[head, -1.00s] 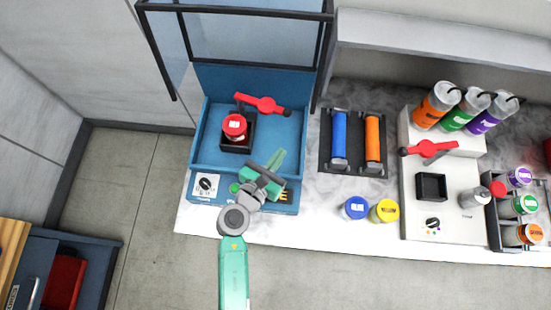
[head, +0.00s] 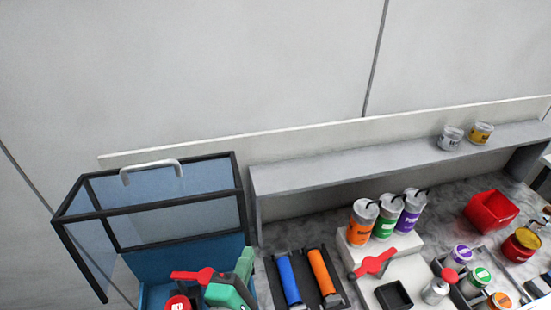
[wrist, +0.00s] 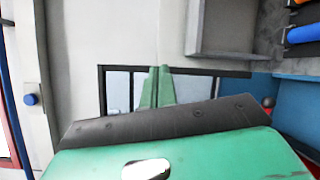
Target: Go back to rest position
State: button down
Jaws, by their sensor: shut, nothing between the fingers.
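My gripper (head: 245,262) is green and shows at the bottom edge of the head view, in front of the blue machine (head: 148,294). In the wrist view its two green fingers (wrist: 156,82) are together, with nothing between them. The machine's black-framed clear cover (head: 150,205) stands raised behind the gripper. A red lever (head: 192,275) lies just left of the gripper, and part of a red can (head: 177,303) shows below it. The rest of my arm is out of the head view.
A blue roller (head: 288,280) and an orange roller (head: 320,272) lie right of the gripper. Farther right are a white machine with a red lever (head: 375,262), several tall canisters, small jars and a red bin (head: 491,211). A grey shelf (head: 330,173) runs along the wall.

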jog(key=s+d+r+m+t+p, duration=0.15)
jog(key=r+m, duration=0.45)
jog(key=r, duration=0.6)
jog(key=s+d+r+m+t, duration=0.1)
jog(key=d+r+m+t, duration=0.15)
jog(key=r+m, duration=0.7)
jog(key=s+d+r+m+t+y, duration=0.15)
jog(key=s+r, duration=0.25)
jog(key=r, duration=0.6)
jog(key=s+r+m+t+y, duration=0.25)
jog(key=s+r, duration=0.25)
jog(key=r, duration=0.4)
notch_tip(320, 180, down, 27)
jog(key=b, duration=2.5)
jog(key=shift+w+d+n+b, duration=0.15)
jog(key=shift+d+n+b, duration=0.05)
jog(key=shift+n+b, duration=0.2)
